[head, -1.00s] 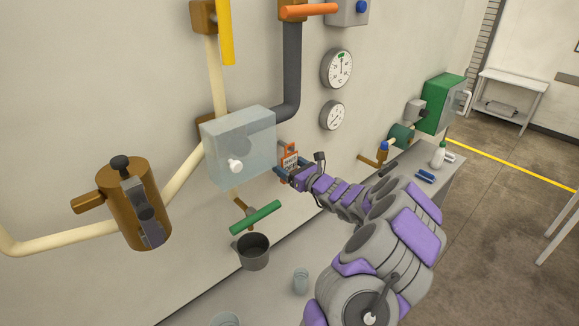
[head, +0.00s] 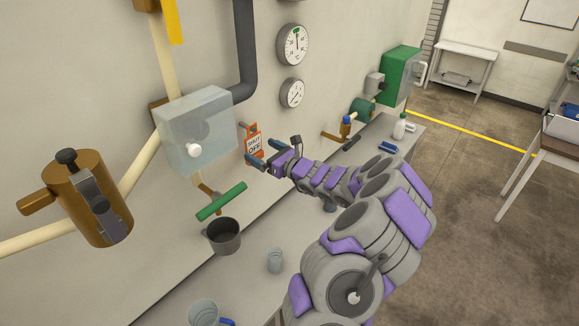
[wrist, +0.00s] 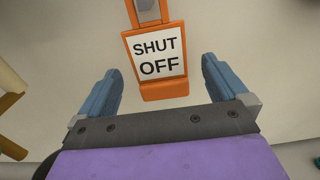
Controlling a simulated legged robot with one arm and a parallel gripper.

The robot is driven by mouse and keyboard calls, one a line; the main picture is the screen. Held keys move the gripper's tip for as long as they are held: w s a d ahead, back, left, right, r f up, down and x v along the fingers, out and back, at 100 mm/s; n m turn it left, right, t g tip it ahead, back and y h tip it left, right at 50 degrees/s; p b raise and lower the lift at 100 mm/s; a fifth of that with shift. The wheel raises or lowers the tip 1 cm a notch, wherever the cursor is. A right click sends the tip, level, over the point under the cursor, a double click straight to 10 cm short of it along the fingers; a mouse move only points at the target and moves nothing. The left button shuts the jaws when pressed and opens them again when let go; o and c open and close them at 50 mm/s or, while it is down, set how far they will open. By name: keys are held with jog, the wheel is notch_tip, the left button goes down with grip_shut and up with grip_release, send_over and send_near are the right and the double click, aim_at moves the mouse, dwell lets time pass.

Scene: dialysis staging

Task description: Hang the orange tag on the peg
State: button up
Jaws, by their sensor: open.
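The orange tag (head: 254,144) has a white "SHUT OFF" face and hangs upright against the wall, right of the pale box. In the wrist view the tag (wrist: 158,58) hangs by its orange loop from a grey peg (wrist: 147,5) at the top edge. In the head view the peg (head: 243,125) shows small at the tag's top. My gripper (head: 254,161) is open just below and in front of the tag. In the wrist view the blue fingers of my gripper (wrist: 160,88) stand apart on either side of the tag's lower end, touching neither side.
A pale translucent box (head: 196,130) with a white knob is left of the tag. A green-handled valve (head: 221,202) and a dark bucket (head: 223,236) are below it. Gauges (head: 293,45) are above right. A clear cup (head: 275,260) stands on the counter.

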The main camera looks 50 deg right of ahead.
jog(key=s+d+b, duration=0.1)
jog(key=s, duration=1.1)
jog(key=shift+s+f, duration=0.15)
jog(key=shift+s, duration=0.05)
